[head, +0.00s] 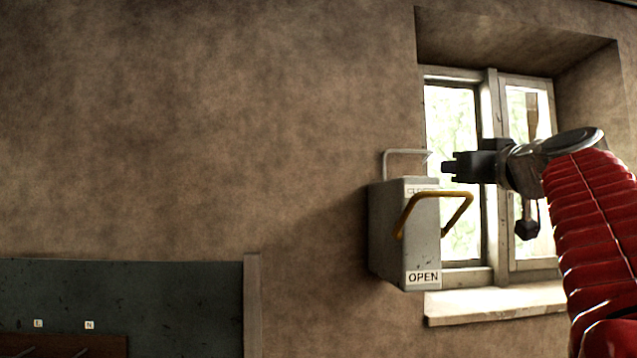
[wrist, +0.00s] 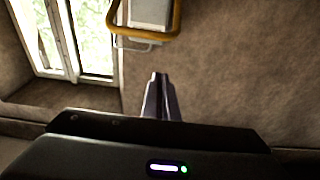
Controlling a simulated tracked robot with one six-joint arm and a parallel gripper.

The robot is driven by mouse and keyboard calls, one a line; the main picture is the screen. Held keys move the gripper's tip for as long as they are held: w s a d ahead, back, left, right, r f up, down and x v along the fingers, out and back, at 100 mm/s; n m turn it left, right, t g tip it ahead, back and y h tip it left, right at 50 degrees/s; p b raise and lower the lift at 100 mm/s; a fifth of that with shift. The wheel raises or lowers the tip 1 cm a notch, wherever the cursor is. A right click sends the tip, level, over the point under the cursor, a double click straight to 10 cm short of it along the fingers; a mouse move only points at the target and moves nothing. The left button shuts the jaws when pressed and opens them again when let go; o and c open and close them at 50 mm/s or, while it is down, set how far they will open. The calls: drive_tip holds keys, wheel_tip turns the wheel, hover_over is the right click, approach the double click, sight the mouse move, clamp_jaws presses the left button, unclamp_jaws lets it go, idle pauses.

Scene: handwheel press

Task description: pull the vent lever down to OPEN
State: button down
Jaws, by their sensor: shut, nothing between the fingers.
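The vent lever is a yellow-orange U-shaped bar (head: 459,195) on a grey wall box (head: 385,235). It stands out from the box and slopes upward. An OPEN label (head: 423,278) is low on the box front; a label at the top is partly hidden by the bar. My gripper (head: 447,168) is shut and empty, above and slightly right of the box, apart from the lever. In the wrist view the shut fingers (wrist: 159,78) point toward the lever (wrist: 140,37), with a gap between them; the box (wrist: 150,12) is cut off at the top edge.
A thin pale wire bracket (head: 405,152) rises from the box top, close to my fingertips. A window (head: 455,120) with a sill (head: 495,302) is behind my arm. A dark panel (head: 120,295) is low at left. The wall left of the box is clear.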

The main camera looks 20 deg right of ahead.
drive_tip(key=w+d+f, duration=0.2)
drive_tip(key=w, duration=0.6)
drive_tip(key=shift+w+d+f, duration=0.3)
drive_tip(key=shift+d, duration=0.05)
idle(0.8)
drive_tip(key=shift+s+f, duration=0.1)
drive_tip(key=shift+s, duration=0.05)
